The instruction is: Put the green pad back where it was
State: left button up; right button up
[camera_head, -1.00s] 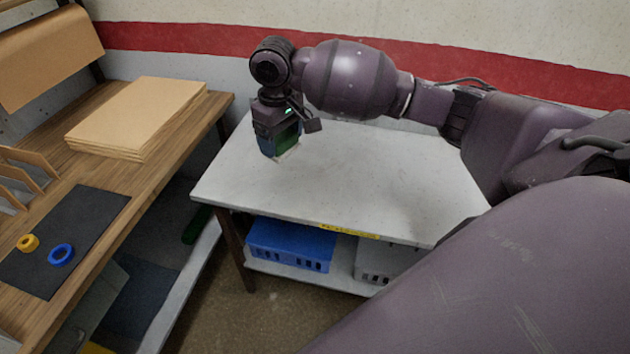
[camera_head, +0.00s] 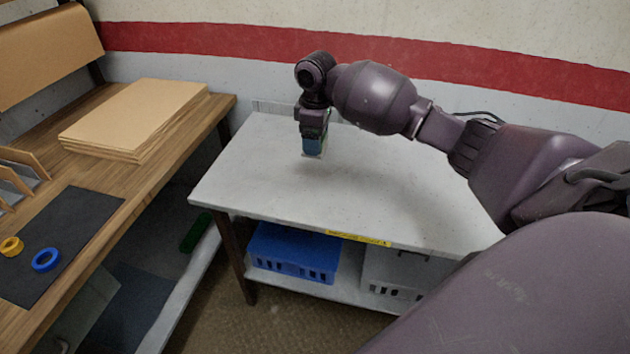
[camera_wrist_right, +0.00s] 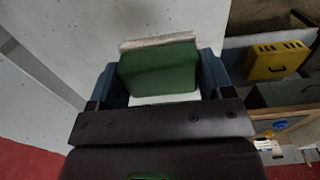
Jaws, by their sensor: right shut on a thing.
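The green pad (camera_wrist_right: 158,70) is a green block with a pale layer along one edge. It shows in the right wrist view between the blue fingers of my right gripper (camera_wrist_right: 160,85), which is shut on it. In the head view my right gripper (camera_head: 313,147) points down above the white table (camera_head: 400,190), toward its back left part. The pad is mostly hidden there, with its pale edge just showing at the fingertips. I cannot tell whether it touches the table. My left gripper is not in view.
A wooden desk (camera_head: 110,185) at left holds tan sheets (camera_head: 135,115), a dark mat (camera_head: 75,225), a yellow ring (camera_head: 11,247) and a blue ring (camera_head: 46,260). A blue crate (camera_head: 290,250) and a grey crate (camera_head: 395,272) sit under the table. The tabletop is mostly clear.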

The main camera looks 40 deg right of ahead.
jog(key=b, duration=0.1)
send_near(316, 189)
jog(key=shift+f, duration=0.75)
notch_tip(316, 189, down, 5)
jog(key=shift+r+b, duration=0.2)
jog(key=shift+b, duration=0.45)
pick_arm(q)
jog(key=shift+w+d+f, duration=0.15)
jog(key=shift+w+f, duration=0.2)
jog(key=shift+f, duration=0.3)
pick_arm(e)
jog(key=shift+r, duration=0.1)
jog(key=o, duration=0.4)
jog(key=shift+f, duration=0.2)
jog(key=o, duration=0.5)
